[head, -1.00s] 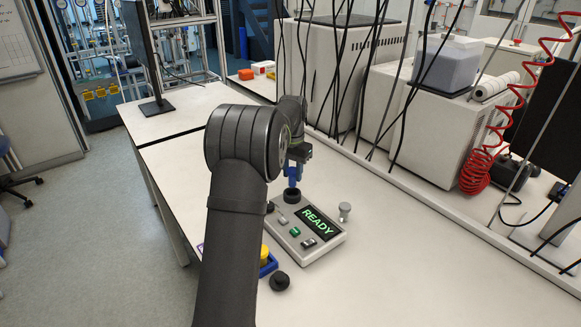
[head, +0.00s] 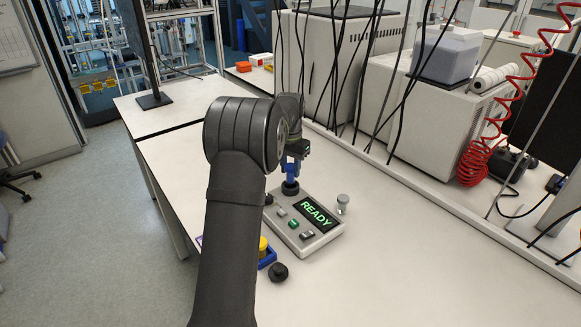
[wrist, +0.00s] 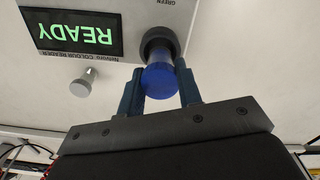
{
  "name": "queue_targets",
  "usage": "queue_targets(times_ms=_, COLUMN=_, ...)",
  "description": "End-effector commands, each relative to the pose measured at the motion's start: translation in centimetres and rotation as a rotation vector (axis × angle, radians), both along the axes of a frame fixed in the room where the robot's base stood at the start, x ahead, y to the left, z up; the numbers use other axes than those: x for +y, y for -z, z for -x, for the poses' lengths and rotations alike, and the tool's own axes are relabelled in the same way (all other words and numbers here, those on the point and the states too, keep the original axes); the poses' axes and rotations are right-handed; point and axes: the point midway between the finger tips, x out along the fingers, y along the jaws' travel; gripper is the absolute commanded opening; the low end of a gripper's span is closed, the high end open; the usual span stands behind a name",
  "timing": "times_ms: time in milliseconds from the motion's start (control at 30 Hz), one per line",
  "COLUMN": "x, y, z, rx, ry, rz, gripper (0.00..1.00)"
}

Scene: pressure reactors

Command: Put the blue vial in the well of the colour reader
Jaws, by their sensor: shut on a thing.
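The blue vial (wrist: 158,80) is held upright between the two blue fingers of my gripper (wrist: 160,88). In the wrist view its lower end meets the dark ring of the well (wrist: 158,42) on the colour reader (wrist: 115,50). How deep it sits in the well is hidden. In the head view my gripper (head: 291,170) is directly above the well (head: 290,188), at the far left corner of the reader (head: 293,241). The reader's screen shows READY in green.
A small clear vial with a grey top (head: 342,203) stands right of the reader. A black knob-like piece (head: 278,272) and a yellow-topped item in a blue holder (head: 264,246) are near the reader's front left. The bench to the right is clear.

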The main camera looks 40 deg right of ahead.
Motion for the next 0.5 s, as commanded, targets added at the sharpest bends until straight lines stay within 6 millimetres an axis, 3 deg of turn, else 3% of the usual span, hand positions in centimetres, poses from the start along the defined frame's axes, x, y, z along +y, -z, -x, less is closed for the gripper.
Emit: queue_targets(times_ms=500, x=0.0, y=2.1, z=0.0, rx=0.000, ry=0.000, rz=0.000, gripper=0.10)
